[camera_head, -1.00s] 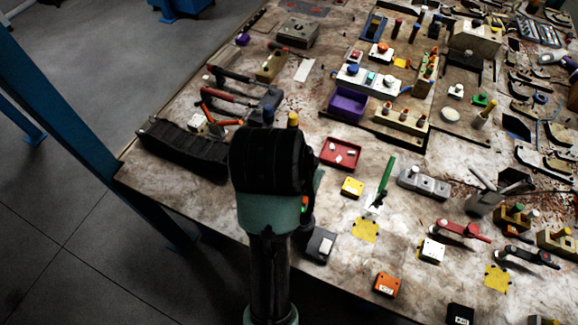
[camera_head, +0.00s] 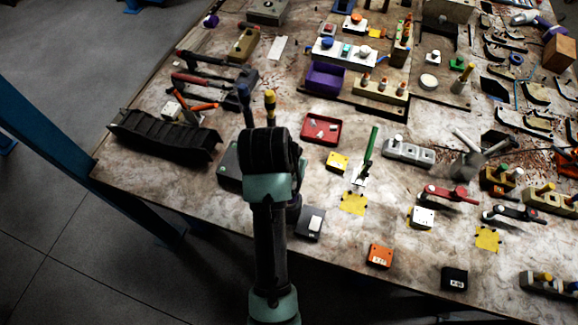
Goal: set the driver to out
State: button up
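I cannot tell for sure which thing is the driver. A purple and white tool (camera_head: 536,17) lies at the top right of the table and looks like a power driver; its setting is too small to read. My arm, black and teal, rises from the bottom centre, and its wrist is over the table's near left part.
A black ribbed strip (camera_head: 165,137) lies left of my arm. An orange box (camera_head: 379,256) and a black box (camera_head: 454,278) sit near the front edge.

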jog(key=shift+w+f, duration=0.15)
jog(key=shift+f, duration=0.25)
grip_shut()
